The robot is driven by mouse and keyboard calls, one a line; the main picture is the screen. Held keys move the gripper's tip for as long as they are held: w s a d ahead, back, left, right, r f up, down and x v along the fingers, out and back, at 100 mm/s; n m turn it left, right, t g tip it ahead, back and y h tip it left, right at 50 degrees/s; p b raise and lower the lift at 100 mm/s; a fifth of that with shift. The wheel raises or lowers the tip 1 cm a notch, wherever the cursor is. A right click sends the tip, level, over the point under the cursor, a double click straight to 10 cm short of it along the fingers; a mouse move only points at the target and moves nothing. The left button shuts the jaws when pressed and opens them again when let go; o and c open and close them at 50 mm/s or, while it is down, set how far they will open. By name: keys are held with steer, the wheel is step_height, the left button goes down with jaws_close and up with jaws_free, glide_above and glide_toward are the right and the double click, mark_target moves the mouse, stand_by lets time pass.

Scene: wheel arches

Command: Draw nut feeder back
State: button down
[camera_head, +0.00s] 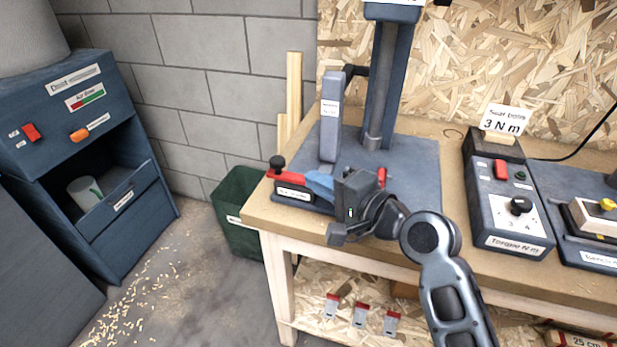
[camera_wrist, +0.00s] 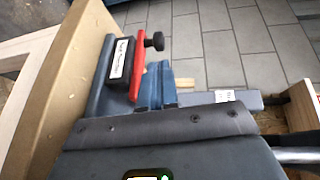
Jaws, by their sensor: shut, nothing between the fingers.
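The part I take for the nut feeder (camera_head: 293,185) is a red slide with a black knob (camera_head: 277,163) and a white label too small to read. It sits at the front left of the blue-grey bench press (camera_head: 385,90). In the wrist view the red slide (camera_wrist: 139,65) and its knob (camera_wrist: 154,41) show at upper left of centre. My gripper (camera_head: 318,186) is shut and empty, its blue fingers just right of the red slide. In the wrist view the fingers (camera_wrist: 158,84) are beside the labelled block; I cannot tell whether they touch it. My wrist hides part of the press base.
A torque box (camera_head: 508,205) stands right of the press, with a "3 N m" card (camera_head: 503,120) behind it. A green bin (camera_head: 238,205) is on the floor left of the bench. A blue cabinet (camera_head: 80,130) stands further left. Red-tagged items (camera_head: 361,318) lie on the lower shelf.

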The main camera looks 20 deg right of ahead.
steer(key=v, duration=0.6)
steer(key=shift+s+d+b, duration=0.2)
steer(key=shift+s+b, duration=0.1)
steer(key=shift+b, duration=0.1)
steer(key=s+d+f+n+h, duration=0.25)
steer(key=s+f, duration=0.25)
steer(key=s, duration=0.5)
steer(key=s+d+f+n+h, duration=0.2)
steer(key=s+f+h, duration=0.25)
steer(key=s, duration=0.45)
steer(key=s+a+r+n, duration=0.1)
steer(key=s+n, duration=0.3)
steer(key=s, duration=0.5)
steer(key=s+r+n, duration=0.4)
steer(key=s, duration=0.4)
steer(key=shift+s+a+r, duration=0.25)
steer(key=shift+s+a, duration=0.1)
